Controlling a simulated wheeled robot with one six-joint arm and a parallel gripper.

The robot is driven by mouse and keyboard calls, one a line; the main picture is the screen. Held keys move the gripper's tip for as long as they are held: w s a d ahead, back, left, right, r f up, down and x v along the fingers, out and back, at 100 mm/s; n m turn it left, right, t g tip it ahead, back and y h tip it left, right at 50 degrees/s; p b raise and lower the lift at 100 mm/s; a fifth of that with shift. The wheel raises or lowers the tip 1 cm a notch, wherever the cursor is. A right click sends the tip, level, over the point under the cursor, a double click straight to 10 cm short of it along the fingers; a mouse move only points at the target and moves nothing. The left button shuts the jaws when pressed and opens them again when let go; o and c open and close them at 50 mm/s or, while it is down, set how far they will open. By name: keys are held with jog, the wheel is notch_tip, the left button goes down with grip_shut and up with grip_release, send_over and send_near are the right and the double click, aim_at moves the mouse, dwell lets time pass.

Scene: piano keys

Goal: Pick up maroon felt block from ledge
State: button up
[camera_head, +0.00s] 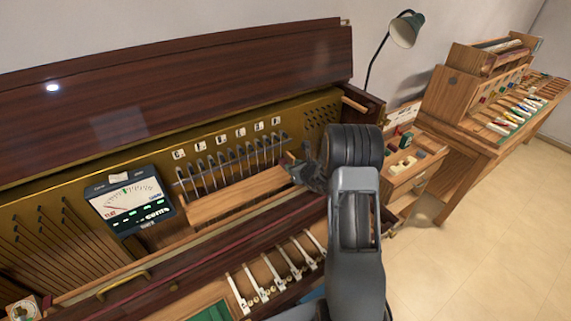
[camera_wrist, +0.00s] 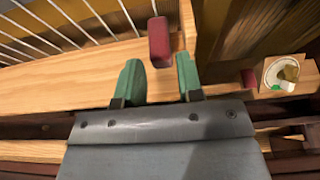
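A maroon felt block (camera_wrist: 159,41) stands on the light wooden ledge (camera_wrist: 60,92) in the wrist view, near the ledge's back edge. My gripper (camera_wrist: 159,82) is open, with green fingertips either side of an empty gap. The block is just beyond the fingertips, roughly in line with the gap and nearer the right finger. In the head view my gripper (camera_head: 298,168) is at the right end of the ledge (camera_head: 240,196). I cannot make out the block there.
Metal strings (camera_wrist: 60,25) rise behind the ledge at the left. A second small maroon piece (camera_wrist: 249,78) and a round white dial-like part (camera_wrist: 286,74) are at the right. A meter (camera_head: 130,200) stands left of the ledge. White-topped key parts (camera_head: 280,272) lie below it.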

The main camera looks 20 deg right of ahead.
jog(key=shift+p+x, duration=0.85)
jog(key=shift+x, duration=1.35)
jog(key=c, duration=0.5)
jog(key=shift+c, duration=0.2)
